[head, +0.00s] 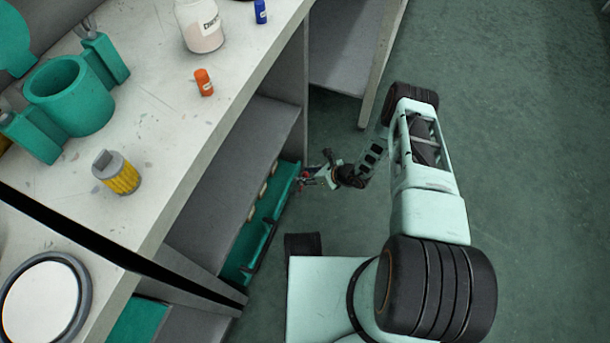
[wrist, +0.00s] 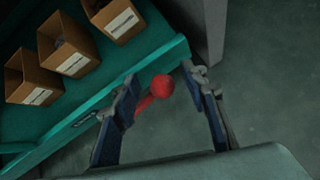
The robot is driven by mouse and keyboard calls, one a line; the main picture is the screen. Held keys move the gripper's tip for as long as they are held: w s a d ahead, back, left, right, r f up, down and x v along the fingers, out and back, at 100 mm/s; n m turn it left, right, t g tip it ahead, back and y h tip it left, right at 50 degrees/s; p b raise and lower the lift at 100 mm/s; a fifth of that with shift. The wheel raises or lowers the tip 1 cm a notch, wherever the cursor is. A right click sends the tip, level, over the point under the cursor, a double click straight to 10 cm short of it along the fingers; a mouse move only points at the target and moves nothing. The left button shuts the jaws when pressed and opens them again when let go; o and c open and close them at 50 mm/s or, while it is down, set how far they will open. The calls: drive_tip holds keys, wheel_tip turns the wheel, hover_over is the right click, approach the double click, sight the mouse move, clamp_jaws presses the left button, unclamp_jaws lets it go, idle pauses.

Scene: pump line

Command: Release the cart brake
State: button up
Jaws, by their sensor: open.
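The cart (head: 262,228) is a teal tray-like body low under the bench, with its handle along the near side. Its corner (wrist: 110,110) fills the upper left of the wrist view. The brake shows in the wrist view as a lever with a red ball knob (wrist: 162,86), just off the cart's edge. My gripper (wrist: 161,79) is open, with one blue-padded finger on each side of the red knob. I cannot tell whether either finger touches it. In the head view my gripper (head: 308,177) is small beside the cart's far end, and the brake is mostly hidden.
Several cardboard boxes (wrist: 63,43) stand in the cart. A grey bench leg (wrist: 200,30) rises just beyond the knob. The bench (head: 165,140) above carries a teal holder (head: 70,97), bottles and a yellow-banded part. Open green floor (head: 530,170) lies to the right.

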drive_tip(key=c, duration=1)
drive_tip(key=shift+d, duration=0.1)
clamp_jaws()
drive_tip(key=shift+f, duration=0.1)
